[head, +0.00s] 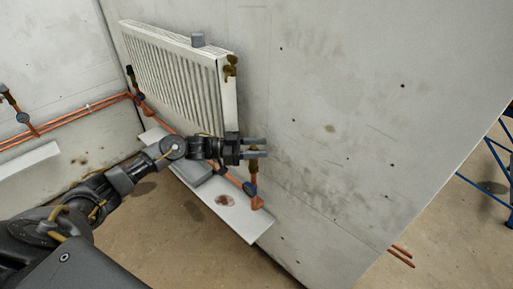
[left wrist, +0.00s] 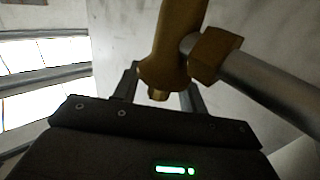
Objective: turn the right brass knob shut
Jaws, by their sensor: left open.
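The right brass valve (head: 254,165) stands on the copper pipe at the radiator's lower right, partly hidden behind my left gripper (head: 262,147). That gripper is open, its two fingers pointing right at the valve's upper part. In the left wrist view a brass body (left wrist: 172,50) with a hex nut (left wrist: 212,55) and grey pipe fills the upper middle. The fingers of my left gripper (left wrist: 160,88) show behind and on either side of its lower end. I cannot tell whether they touch it. The knob itself is not clearly told apart. My right gripper is not in view.
The white radiator (head: 180,75) hangs on the grey wall panel, with a brass fitting (head: 231,65) at its upper right. Copper pipes run along the wall. Floor in front is clear.

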